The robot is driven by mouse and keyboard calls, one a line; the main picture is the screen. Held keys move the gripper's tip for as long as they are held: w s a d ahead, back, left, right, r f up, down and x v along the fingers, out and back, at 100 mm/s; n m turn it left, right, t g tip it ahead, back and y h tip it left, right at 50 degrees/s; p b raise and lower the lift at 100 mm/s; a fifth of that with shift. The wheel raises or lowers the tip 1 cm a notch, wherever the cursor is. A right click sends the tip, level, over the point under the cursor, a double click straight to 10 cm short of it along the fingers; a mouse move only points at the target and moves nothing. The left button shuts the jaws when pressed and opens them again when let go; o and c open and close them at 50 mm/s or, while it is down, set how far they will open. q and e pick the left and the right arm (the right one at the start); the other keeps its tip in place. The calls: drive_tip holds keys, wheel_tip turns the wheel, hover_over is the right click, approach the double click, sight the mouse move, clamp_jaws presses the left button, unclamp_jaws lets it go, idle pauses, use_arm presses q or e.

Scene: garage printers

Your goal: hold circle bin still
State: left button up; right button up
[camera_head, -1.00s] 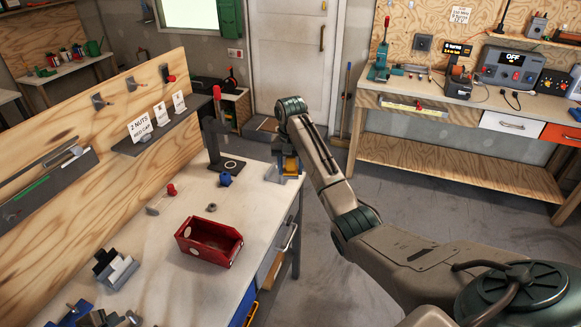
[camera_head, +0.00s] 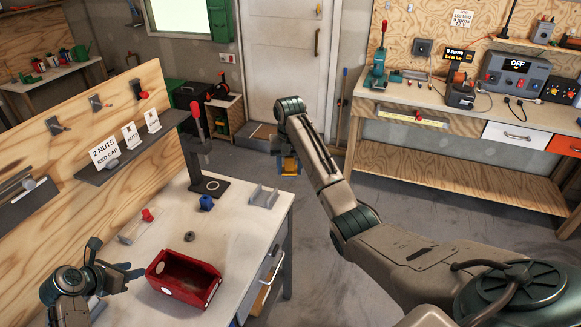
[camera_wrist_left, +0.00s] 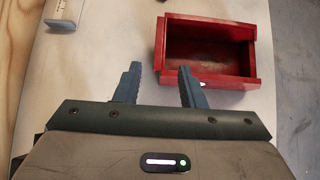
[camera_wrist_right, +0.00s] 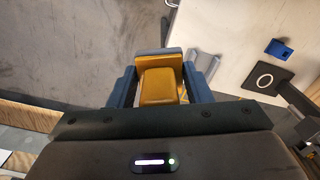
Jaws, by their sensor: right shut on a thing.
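The red bin (camera_head: 196,285) stands on the workbench with a white circle on its end wall; it looks empty inside. It also shows in the left wrist view (camera_wrist_left: 235,84). My left gripper (camera_head: 137,272) is open, just left of the bin in the head view. In the left wrist view its fingers (camera_wrist_left: 160,72) are apart, with one finger overlapping the bin's near left corner; I cannot tell whether it touches. My right gripper (camera_wrist_right: 160,80) is shut on a yellow block (camera_wrist_right: 159,86), held beyond the bench edge, over the floor.
A grey bracket (camera_head: 264,197), a blue part (camera_head: 206,203), a dark stand (camera_head: 207,184) and a nut (camera_head: 189,236) are on the workbench (camera_head: 225,240). A red-capped piece (camera_head: 147,215) lies near the back panel. Floor is clear right of the bench.

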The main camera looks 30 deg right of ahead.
sight(153, 264)
use_arm(q)
drive_tip(key=shift+s+a, duration=0.1)
drive_tip(key=shift+a, duration=0.05)
drive_tip(key=shift+c, duration=0.2)
drive_tip(key=shift+x, duration=4.75)
drive_tip(key=shift+r, duration=0.1)
clamp_jaws()
